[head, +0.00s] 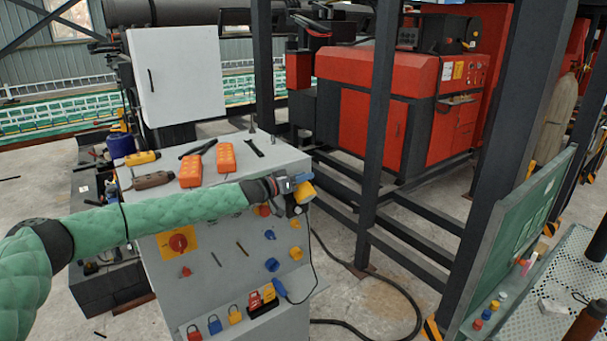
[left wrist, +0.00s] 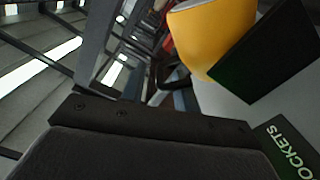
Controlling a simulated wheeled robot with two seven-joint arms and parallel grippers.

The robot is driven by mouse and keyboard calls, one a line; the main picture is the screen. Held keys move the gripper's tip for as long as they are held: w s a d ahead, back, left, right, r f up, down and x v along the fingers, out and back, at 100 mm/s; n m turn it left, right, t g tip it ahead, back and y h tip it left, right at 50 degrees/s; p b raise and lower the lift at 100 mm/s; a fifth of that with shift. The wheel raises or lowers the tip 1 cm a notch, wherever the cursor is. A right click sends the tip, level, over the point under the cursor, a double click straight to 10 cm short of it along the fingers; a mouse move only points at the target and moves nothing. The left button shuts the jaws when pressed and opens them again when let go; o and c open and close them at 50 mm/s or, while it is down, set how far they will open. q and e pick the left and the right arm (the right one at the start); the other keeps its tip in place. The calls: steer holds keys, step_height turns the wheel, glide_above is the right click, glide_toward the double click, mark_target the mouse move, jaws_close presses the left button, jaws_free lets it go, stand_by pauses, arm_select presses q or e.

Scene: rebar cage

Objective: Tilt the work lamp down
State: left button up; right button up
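A yellow rounded object (head: 304,192), which looks like the work lamp's head, is at the right front top corner of the grey cabinet. It shows large at the top of the left wrist view (left wrist: 205,45), with a pale rim at its upper end. My left gripper (head: 293,184) is right at it, at the end of my green-sleeved arm. A dark flat block (left wrist: 265,52) overlaps the yellow body in the wrist view. I cannot tell whether the fingers touch or hold the lamp. My right gripper is not in view.
The grey cabinet (head: 225,270) carries orange handheld boxes (head: 227,157) and tools on top, with padlocks and a red knob (head: 178,242) on its front. Dark steel posts (head: 379,110) stand to the right. A black cable (head: 385,335) lies on the floor.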

arm_select(q)
steer(key=shift+w+d, duration=0.2)
steer(key=shift+d, duration=0.15)
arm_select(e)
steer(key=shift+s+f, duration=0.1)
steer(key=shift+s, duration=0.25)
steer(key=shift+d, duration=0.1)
arm_select(q)
jaws_close()
